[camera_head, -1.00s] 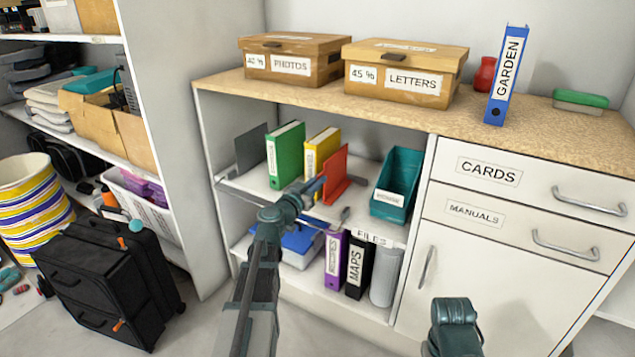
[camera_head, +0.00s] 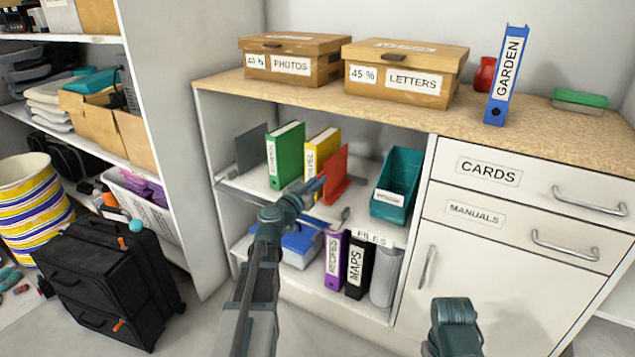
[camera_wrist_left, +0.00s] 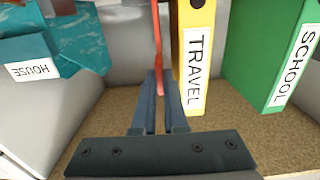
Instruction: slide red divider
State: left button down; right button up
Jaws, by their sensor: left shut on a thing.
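The red divider (camera_head: 335,172) stands upright on the upper shelf of the open bay, just right of the yellow binder (camera_head: 320,150). My left gripper (camera_head: 317,186) reaches into the bay at the divider's front edge. In the left wrist view, the gripper's fingers (camera_wrist_left: 156,84) are shut on the red divider (camera_wrist_left: 157,45), which rises between them. The yellow TRAVEL binder (camera_wrist_left: 194,60) is close beside the fingers on the right there. My right gripper is not in view; only part of that arm shows at the bottom.
A green binder (camera_head: 286,155) and a grey divider (camera_head: 251,149) stand left of the yellow binder. A teal bin (camera_head: 397,182) stands to the right, with bare shelf between it and the red divider. Purple (camera_head: 335,262) and black (camera_head: 359,268) binders stand below.

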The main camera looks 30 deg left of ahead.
pick_arm(q)
jog(key=a, duration=0.8)
jog(key=w+a, duration=0.1)
jog(key=a, duration=0.4)
jog(key=c, duration=1)
grip_release()
jog(key=shift+o, duration=0.2)
jog(key=s+a, duration=0.1)
jog(key=s, duration=1.2)
jog(key=shift+s, duration=0.4)
